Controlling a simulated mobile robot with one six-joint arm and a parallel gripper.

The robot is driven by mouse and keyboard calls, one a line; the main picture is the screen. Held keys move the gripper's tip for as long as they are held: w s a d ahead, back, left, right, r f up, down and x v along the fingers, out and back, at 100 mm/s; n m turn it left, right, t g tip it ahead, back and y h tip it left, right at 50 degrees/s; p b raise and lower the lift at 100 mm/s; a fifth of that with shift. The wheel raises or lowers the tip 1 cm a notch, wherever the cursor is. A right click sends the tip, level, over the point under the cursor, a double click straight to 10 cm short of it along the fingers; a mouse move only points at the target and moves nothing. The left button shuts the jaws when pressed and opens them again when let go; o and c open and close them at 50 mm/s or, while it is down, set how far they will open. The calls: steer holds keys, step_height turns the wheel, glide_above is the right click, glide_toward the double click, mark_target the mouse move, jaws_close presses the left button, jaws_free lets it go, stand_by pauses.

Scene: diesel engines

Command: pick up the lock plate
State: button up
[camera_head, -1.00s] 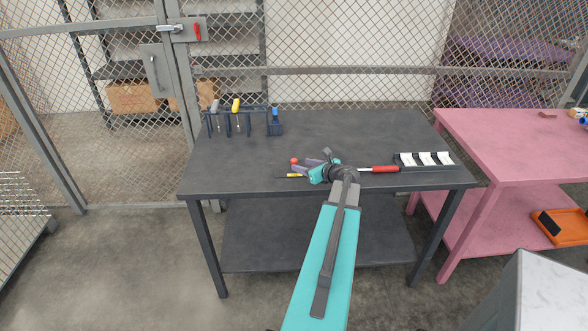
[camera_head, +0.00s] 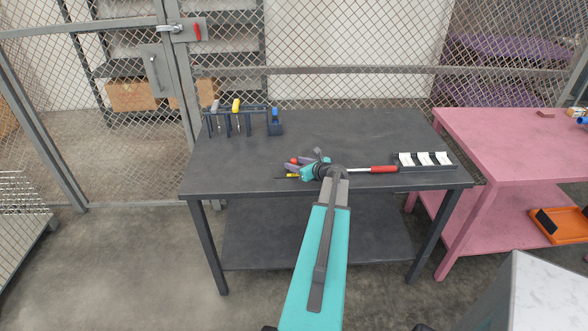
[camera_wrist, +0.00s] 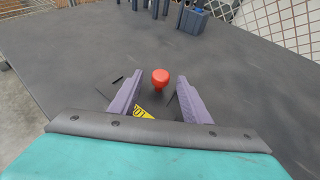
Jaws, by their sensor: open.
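My gripper (camera_wrist: 161,84) is open, its two purple fingers apart with nothing held between them. In the head view my gripper (camera_head: 296,166) is over the front part of the dark table. A red rounded piece (camera_wrist: 160,76) stands on the table between and just beyond the fingertips in the wrist view; it also shows in the head view (camera_head: 294,160). A yellow piece with dark marks (camera_wrist: 144,113) lies low between the fingers, partly hidden by my gripper; its yellow part shows in the head view (camera_head: 292,176). I cannot tell which piece is the lock plate.
A tool rack (camera_head: 240,110) with a blue holder (camera_head: 275,125) stands at the back left of the dark table (camera_head: 350,135). A red-handled tool (camera_head: 384,169) and a black tray with white pieces (camera_head: 425,166) lie at right. A pink table (camera_head: 500,150) adjoins. The table's middle is clear.

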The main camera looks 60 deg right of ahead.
jaws_close()
steer(key=shift+r, duration=0.15)
stand_by(0.4)
steer(key=shift+r+b, duration=0.45)
steer(key=shift+r, duration=0.2)
steer(key=shift+r+b, duration=0.4)
steer(key=shift+r, duration=0.5)
steer(key=s+a+b, duration=0.1)
steer(key=s, duration=0.4)
steer(key=s+a+r+b, duration=0.1)
steer(key=s+b, duration=0.1)
steer(key=s, duration=0.3)
steer(key=s+a+b, duration=0.1)
steer(key=s, duration=0.4)
steer(key=shift+s+a+r, duration=0.3)
steer(key=shift+s+r, duration=0.05)
steer(key=shift+w, duration=0.1)
